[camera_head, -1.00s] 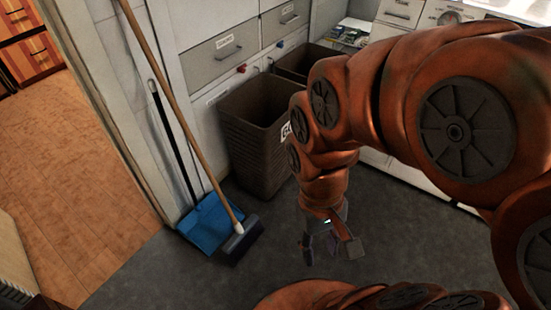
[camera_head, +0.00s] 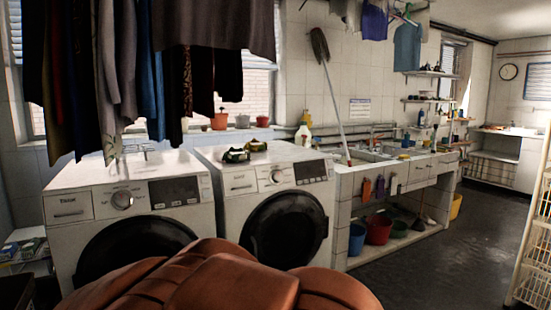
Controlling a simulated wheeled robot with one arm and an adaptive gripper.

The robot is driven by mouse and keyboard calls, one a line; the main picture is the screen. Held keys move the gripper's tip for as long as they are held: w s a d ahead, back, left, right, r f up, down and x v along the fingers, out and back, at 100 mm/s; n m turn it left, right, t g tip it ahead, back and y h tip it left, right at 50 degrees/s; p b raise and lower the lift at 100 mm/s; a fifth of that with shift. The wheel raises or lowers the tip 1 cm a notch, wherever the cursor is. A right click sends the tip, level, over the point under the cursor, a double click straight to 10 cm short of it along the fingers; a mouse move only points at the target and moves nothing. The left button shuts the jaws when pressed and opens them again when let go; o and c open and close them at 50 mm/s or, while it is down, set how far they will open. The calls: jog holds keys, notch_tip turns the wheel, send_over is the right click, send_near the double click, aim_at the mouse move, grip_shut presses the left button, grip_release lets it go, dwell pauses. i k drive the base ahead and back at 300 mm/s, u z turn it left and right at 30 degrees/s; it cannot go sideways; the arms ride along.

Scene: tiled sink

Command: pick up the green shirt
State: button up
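Several garments hang in a row at the upper left, among them a dark olive-green one (camera_head: 62,95). A blue-green shirt (camera_head: 407,48) hangs at the upper right above the sink. I cannot tell for sure which garment is the green shirt. My gripper is not in view.
Two white washing machines, left (camera_head: 87,181) and right (camera_head: 235,182), stand under the hanging clothes. Dark green items (camera_head: 236,155) lie on the right one. A tiled sink counter (camera_head: 343,185) adjoins it. A white rack (camera_head: 540,235) stands far right. Dark floor (camera_head: 450,255) is clear between.

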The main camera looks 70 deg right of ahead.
aim_at(233, 156)
jog(key=z, duration=2)
